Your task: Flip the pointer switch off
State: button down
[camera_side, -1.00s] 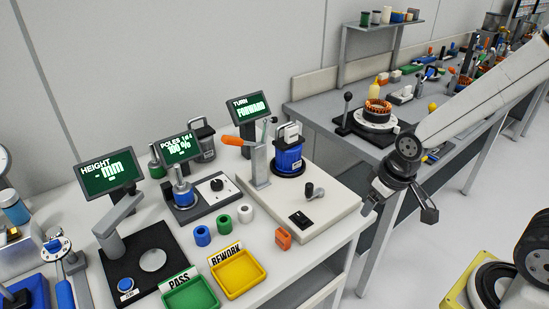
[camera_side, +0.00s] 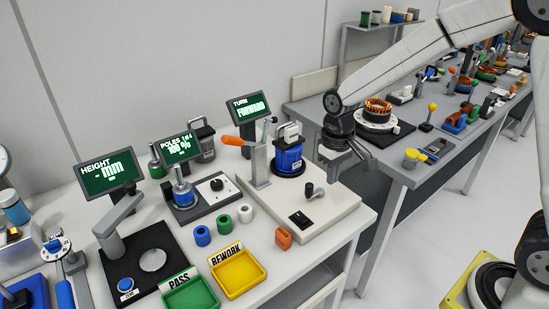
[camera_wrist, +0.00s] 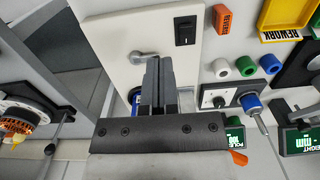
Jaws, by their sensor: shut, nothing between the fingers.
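A black round knob on a white dial plate (camera_side: 217,185) sits on the dark unit beside the blue cylinder. It looks like a pointer switch, but its exact angle is too small to read. It also shows in the wrist view (camera_wrist: 218,101). A grey lever knob (camera_side: 309,190) stands on the white base plate (camera_side: 335,208), near a black rocker switch (camera_side: 300,219). My gripper (camera_side: 345,158) hangs above the gap beside the base plate's right side. In the wrist view my gripper's fingers (camera_wrist: 160,62) are together and empty, just right of the lever knob (camera_wrist: 145,57) in the picture.
A blue motor housing (camera_side: 288,158) and an orange-handled lever (camera_side: 232,140) stand at the base plate's back. Small rings (camera_side: 224,224), an orange block (camera_side: 283,238), a yellow tray (camera_side: 238,274) and a green tray (camera_side: 190,296) lie in front. A copper-wound stator (camera_side: 378,106) stands on the other table.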

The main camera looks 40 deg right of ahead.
aim_at(304, 219)
jog(key=w+a+g, duration=0.4)
jog(key=w, duration=0.5)
jog(key=shift+w+r, duration=0.2)
jog(key=shift+w, duration=0.2)
jog(key=shift+a, duration=0.1)
jog(key=x, duration=1.4)
dwell(0.4)
jog(key=shift+s, duration=0.1)
jog(key=shift+s+f+t, duration=0.3)
jog(key=shift+f+t, duration=0.15)
jog(key=shift+t, duration=0.05)
